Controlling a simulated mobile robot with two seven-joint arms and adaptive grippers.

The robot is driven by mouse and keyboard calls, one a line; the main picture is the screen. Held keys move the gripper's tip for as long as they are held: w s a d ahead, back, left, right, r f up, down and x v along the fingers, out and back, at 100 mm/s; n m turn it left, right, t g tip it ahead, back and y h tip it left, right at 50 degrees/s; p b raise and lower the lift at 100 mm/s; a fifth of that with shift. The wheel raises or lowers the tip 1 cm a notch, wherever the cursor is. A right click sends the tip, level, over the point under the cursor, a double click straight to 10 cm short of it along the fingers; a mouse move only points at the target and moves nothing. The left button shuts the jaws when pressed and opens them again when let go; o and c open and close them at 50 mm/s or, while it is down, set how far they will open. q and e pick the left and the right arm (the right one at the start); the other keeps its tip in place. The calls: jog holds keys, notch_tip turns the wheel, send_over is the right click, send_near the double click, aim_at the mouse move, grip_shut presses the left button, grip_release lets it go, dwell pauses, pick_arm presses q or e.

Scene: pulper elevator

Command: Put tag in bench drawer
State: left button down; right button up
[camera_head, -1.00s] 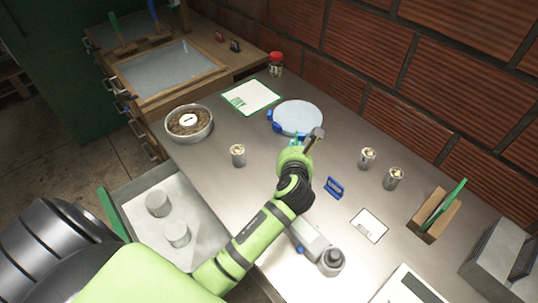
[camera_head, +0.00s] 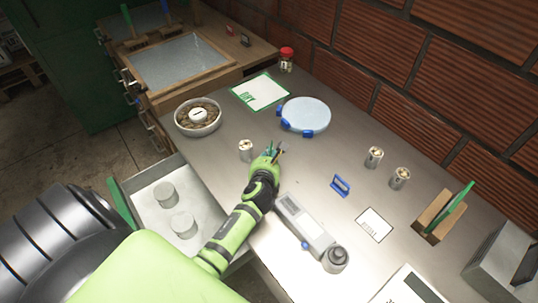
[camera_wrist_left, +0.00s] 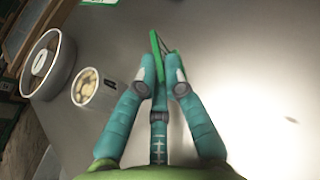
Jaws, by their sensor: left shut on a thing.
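My left gripper (camera_head: 271,152) is over the metal bench top, left of the middle of the head view. In the left wrist view its teal fingers (camera_wrist_left: 161,78) are closed on a thin green piece, likely the tag (camera_wrist_left: 155,43), with a thin dark part beside it. The tag is mostly hidden by the fingers and seen nearly edge-on. The bench drawer (camera_head: 139,181) stands pulled out at the left, below the bench top, with two grey cylinders (camera_head: 165,194) inside and free floor around them. My right gripper is not in view.
A small can (camera_head: 246,150) stands close left of the gripper, with a bowl (camera_head: 198,118) beyond it. A blue-clipped round dish (camera_head: 306,114), green-edged card (camera_head: 261,92) and grey handheld device (camera_head: 304,224) lie around. A blue clip (camera_head: 340,186) lies to the right.

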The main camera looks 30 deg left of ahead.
pick_arm(q)
jog(key=shift+f, duration=0.15)
jog(key=c, duration=1.3)
grip_release()
jog(key=shift+c, duration=0.2)
